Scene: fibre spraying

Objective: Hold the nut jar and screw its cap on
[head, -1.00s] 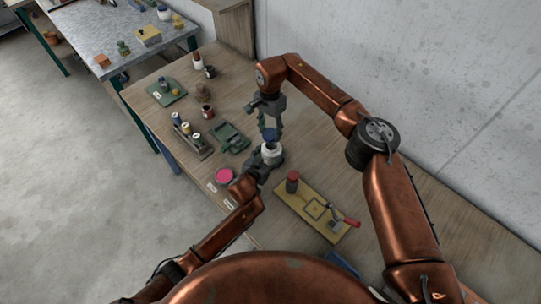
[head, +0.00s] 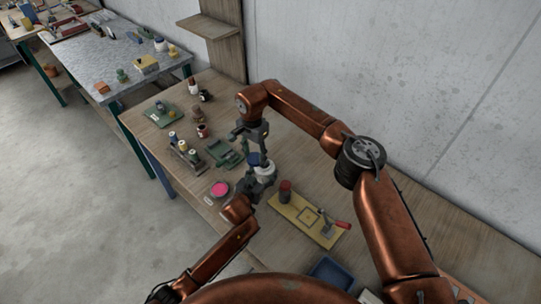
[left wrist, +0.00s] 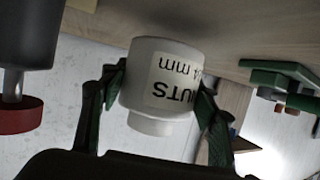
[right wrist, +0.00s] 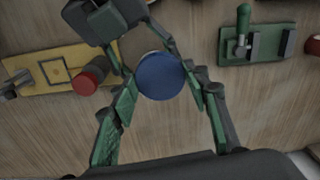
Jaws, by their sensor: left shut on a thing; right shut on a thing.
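The white nut jar (head: 264,171) is upright in my left gripper (head: 257,183), above the table. In the left wrist view the jar (left wrist: 160,82) shows upside down, its label readable as nuts, with my left gripper's fingers (left wrist: 161,90) on both sides. Its narrower neck (left wrist: 150,124) looks bare there. The blue cap (head: 254,159) is held by my right gripper (head: 253,147), just over the jar and slightly to its left in the head view. The right wrist view shows the cap (right wrist: 160,77) between the fingers, with a white rim of the jar (right wrist: 150,54) behind it.
A yellow board (head: 308,217) with a red-handled clamp and a dark red-topped cylinder (head: 285,191) lies right of the jar. A green fixture (head: 224,154), a pink dish (head: 220,188) and a bottle rack (head: 185,151) stand to the left. A blue tray (head: 331,272) sits near my body.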

